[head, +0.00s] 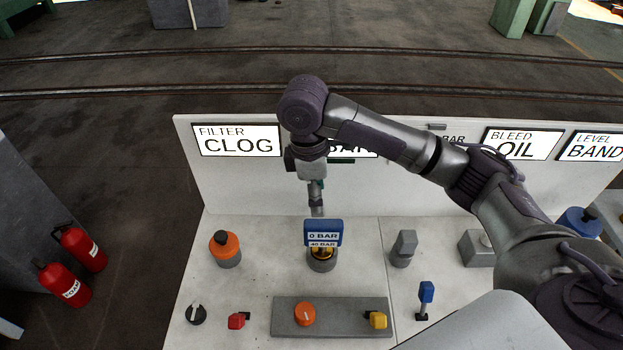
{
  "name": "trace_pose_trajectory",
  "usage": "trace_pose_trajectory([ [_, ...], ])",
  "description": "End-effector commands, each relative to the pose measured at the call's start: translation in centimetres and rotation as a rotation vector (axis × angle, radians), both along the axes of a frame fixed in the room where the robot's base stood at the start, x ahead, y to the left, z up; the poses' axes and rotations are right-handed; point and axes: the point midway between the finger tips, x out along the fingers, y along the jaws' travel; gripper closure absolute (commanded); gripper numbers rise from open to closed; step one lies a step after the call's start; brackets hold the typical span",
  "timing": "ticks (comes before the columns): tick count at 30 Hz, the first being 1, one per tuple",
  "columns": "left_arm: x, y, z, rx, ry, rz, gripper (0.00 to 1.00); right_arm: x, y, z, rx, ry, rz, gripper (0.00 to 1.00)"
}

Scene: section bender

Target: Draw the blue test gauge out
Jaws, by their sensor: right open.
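The blue test gauge (322,228) stands upright on the bench, with a face reading "0 BAR" and "40 BAR". Its lower end meets a grey socket (322,265) with a yellow ring. My right gripper (317,209) points down just behind and above the gauge's top edge. It is open, and the gauge hides part of the fingertips. I cannot tell whether they touch the gauge. My left gripper is not in view.
An orange-capped fitting (225,247) stands left of the gauge and a grey fitting (403,247) right. In front is a grey plate (340,326) with an orange knob (304,313) and yellow lever (377,319). A white back panel (240,185) rises behind.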

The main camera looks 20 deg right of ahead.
Motion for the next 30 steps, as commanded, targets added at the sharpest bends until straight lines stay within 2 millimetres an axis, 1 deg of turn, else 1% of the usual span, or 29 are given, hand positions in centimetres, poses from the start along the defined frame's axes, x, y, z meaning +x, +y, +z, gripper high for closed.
trace_pose_trajectory([
  [2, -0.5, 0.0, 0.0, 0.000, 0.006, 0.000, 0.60, 0.1, -0.5, 0.2, -0.009, 0.007, -0.001, 0.38],
  [4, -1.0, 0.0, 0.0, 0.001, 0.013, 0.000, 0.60, 0.0, -0.6, -0.3, -0.011, 0.010, -0.002, 0.38],
  [9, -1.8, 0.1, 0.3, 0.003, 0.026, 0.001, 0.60, -0.2, -0.8, -2.8, -0.009, 0.011, -0.003, 0.38],
  [16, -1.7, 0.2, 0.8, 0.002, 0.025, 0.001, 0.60, -0.4, -1.4, -7.4, -0.010, 0.010, -0.004, 0.38],
  [21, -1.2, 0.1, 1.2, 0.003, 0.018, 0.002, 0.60, -0.6, -1.6, -10.4, -0.009, 0.007, -0.001, 0.38],
  [25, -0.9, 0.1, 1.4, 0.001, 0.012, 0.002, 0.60, -0.6, -1.8, -12.0, -0.009, 0.007, -0.002, 0.38],
  [30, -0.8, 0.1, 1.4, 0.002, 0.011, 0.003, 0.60, -0.7, -1.9, -13.0, -0.008, 0.005, 0.000, 0.38],
])
